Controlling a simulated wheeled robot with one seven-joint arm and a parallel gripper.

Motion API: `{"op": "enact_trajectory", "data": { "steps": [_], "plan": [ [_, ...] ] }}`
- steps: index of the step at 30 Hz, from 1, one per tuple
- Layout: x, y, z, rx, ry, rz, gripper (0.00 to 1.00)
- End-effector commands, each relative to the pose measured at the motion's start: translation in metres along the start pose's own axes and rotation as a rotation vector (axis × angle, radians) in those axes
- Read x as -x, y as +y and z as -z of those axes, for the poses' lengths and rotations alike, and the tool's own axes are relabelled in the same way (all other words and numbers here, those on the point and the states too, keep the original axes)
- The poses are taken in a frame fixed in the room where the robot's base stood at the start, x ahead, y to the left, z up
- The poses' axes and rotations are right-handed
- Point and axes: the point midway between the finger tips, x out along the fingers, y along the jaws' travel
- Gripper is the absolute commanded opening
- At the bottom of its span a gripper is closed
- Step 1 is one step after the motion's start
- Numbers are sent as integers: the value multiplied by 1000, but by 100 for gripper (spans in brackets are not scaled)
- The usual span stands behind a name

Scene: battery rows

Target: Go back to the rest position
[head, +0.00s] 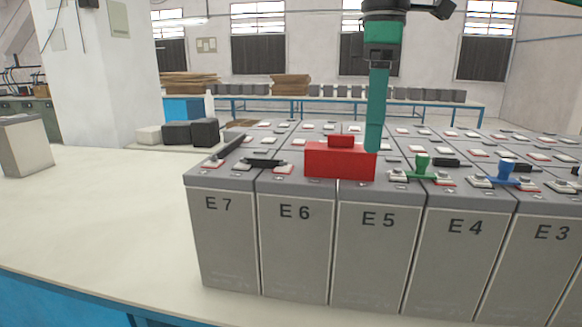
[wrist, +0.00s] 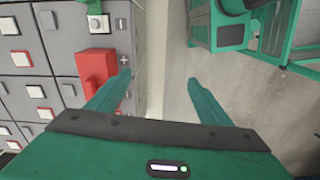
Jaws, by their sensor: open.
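My gripper (head: 374,148) hangs with its fingers pointing down in the head view, just right of a red block (head: 339,162). In the head view one finger overlaps the right end of the block; I cannot tell there whether they touch. In the wrist view my gripper (wrist: 160,78) is open, with nothing between its two teal fingers. The red block (wrist: 97,66) lies left of them in that view, beside the left fingertip. The block, with a small raised handle on top, sits at the front of the batteries marked E6 and E5.
Rows of grey batteries (head: 295,235) stand on a pale table (head: 90,220). Dark blocks (head: 190,133) and a pillar (head: 100,75) are at left.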

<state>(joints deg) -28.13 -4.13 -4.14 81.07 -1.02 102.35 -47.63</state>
Motion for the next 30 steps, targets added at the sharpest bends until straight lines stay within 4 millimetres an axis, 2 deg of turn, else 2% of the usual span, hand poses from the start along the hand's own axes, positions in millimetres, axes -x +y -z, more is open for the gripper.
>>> {"op": "enact_trajectory", "data": {
  "steps": [11, 14, 17, 20, 24, 27, 30],
  "plan": [
    [-61, 20, -77, -390, 6, 8, 73],
    [-87, 21, -110, -548, 8, 10, 73],
    [-121, 17, -152, -749, 10, 12, 73],
    [-162, 4, -198, -980, 11, 13, 73],
    [-222, -29, -256, -1298, 10, 12, 73],
    [-261, -58, -287, -1501, 8, 11, 73],
    [-292, -84, -307, -1658, 3, 10, 73]
  ]
}}
